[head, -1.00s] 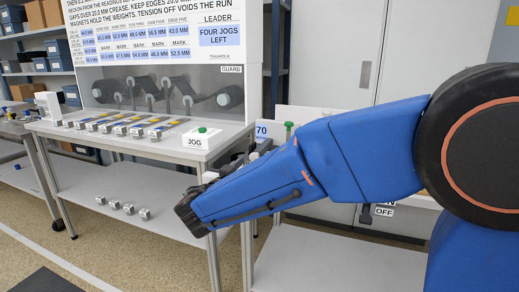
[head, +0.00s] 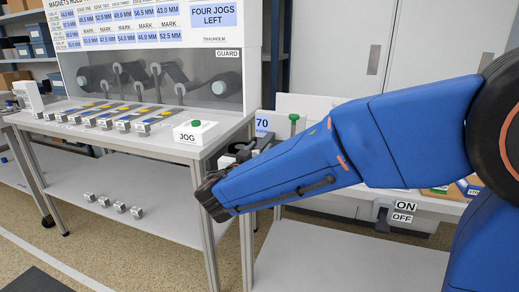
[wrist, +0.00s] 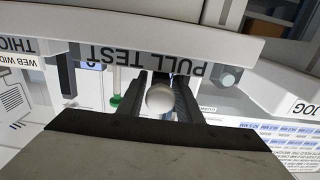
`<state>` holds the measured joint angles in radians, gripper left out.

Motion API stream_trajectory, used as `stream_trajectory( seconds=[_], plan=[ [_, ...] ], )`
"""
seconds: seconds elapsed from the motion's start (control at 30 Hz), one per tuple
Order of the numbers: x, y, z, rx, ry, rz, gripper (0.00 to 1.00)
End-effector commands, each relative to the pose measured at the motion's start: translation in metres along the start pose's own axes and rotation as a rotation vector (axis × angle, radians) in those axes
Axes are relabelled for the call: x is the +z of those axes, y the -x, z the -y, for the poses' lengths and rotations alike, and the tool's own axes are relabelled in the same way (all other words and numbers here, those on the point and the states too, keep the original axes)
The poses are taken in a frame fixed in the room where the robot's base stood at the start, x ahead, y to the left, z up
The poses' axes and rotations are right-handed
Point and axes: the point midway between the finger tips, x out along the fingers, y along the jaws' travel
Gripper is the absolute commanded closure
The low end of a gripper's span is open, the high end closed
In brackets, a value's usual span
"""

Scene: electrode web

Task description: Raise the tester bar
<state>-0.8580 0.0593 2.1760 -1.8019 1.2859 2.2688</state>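My gripper (wrist: 167,92) shows in the wrist view with its two dark fingers apart. A pale round knob (wrist: 160,98) lies between them; I cannot tell whether the fingers touch it. A white edge marked PULL TEST (wrist: 143,55) runs behind the fingers, its lettering upside down. In the head view my arm reaches left, and its dark end (head: 212,195) is in front of the bench's right end. A dark fixture (head: 243,150) shows just behind the arm. I cannot make out the tester bar for certain; my arm hides part of this area.
The bench (head: 120,133) carries a row of gauge blocks and a green JOG button (head: 196,124). A green-topped post (head: 293,124) stands behind my arm. An ON/OFF switch (head: 382,217) is below right. Small metal blocks (head: 119,206) lie on the lower shelf.

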Motion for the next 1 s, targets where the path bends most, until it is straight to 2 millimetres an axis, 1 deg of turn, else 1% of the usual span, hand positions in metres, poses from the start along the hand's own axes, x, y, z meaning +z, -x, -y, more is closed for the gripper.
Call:
stream_trajectory(
  seconds=[0.03,0.07,0.1,0.17,0.2,0.37,0.57,0.77,1.0],
  plan=[
    [0.0,0.0,0.0,0.0,0.0,0.0,0.68],
    [0.0,0.0,0.0,0.0,0.0,0.0,0.7],
    [0.0,0.0,0.0,0.0,0.0,0.0,0.8],
    [0.0,0.0,0.0,0.0,0.0,0.0,0.94],
    [0.0,0.0,0.0,0.0,0.0,0.0,1.0],
    [-0.001,0.0,0.0,0.0,0.0,0.002,1.0],
    [-0.007,0.0,0.0,0.0,-0.003,0.041,1.0],
    [-0.022,-0.003,-0.001,0.001,-0.007,0.148,1.0],
    [-0.044,-0.011,-0.001,0.001,-0.008,0.337,1.0]
  ],
)
